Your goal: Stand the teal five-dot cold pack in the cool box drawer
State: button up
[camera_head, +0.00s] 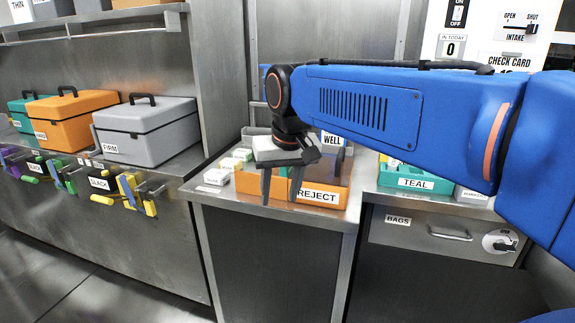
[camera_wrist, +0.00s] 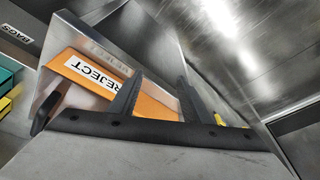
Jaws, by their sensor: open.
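My gripper (camera_head: 280,194) is open and points down in front of the orange tray labelled REJECT (camera_head: 335,192) on the middle counter. In the wrist view my gripper (camera_wrist: 157,82) shows two spread fingers with nothing between them, and the tray's REJECT side (camera_wrist: 75,64) lies beyond. A small teal patch shows behind the fingers in the head view; I cannot tell whether it is the cold pack. No five-dot mark can be made out. I cannot identify a cool box drawer in either view.
A teal bin labelled TEAL (camera_head: 405,178) stands right, above a drawer labelled BAGS (camera_head: 398,231). Small white boxes (camera_head: 217,176) sit left of the tray. Grey (camera_head: 150,130) and orange (camera_head: 72,112) cases line the left counter, with coloured clamps hanging along its front.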

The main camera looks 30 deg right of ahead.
jog(key=w+d+r+m+g, duration=0.3)
jog(key=w+d+r+m, duration=0.4)
jog(key=w+d+r, duration=1)
jog(key=f, duration=0.4)
jog(key=w+a+f, duration=0.1)
jog(key=f, duration=0.7)
jog(key=shift+w+a+f, duration=0.25)
jog(key=shift+a+f, duration=0.3)
jog(key=shift+f, duration=2.5)
grip_shut()
